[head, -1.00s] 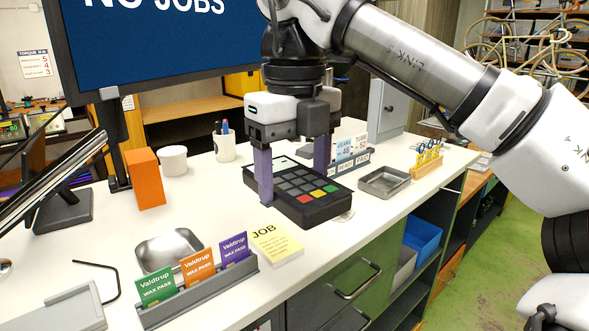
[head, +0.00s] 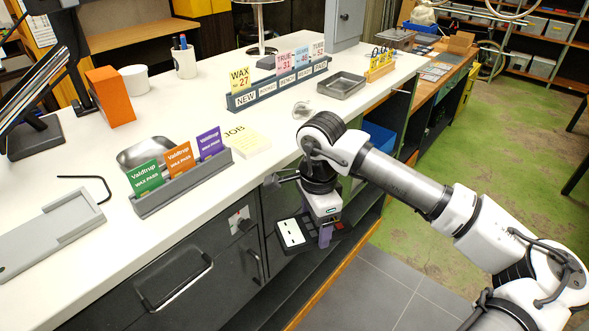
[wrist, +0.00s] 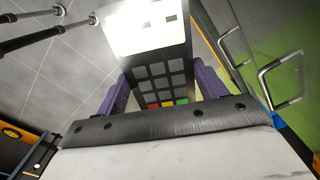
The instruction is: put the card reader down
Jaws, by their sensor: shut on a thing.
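The card reader (head: 291,234) is black with a pale screen, and grey, red, yellow and green keys show in the wrist view (wrist: 160,72). My gripper (head: 323,236) is shut on it, with one purple finger on each long side in the wrist view. In the head view it is held in front of the counter's drawers, below the level of the white counter top (head: 230,185). Part of the reader is hidden behind my gripper.
A grey tray-like stand (head: 48,238), a hex key, a wax pass rack (head: 185,183) and a yellow job pad (head: 246,140) are on the counter. Drawer handles (head: 178,290) stick out near the reader. Grey floor is below.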

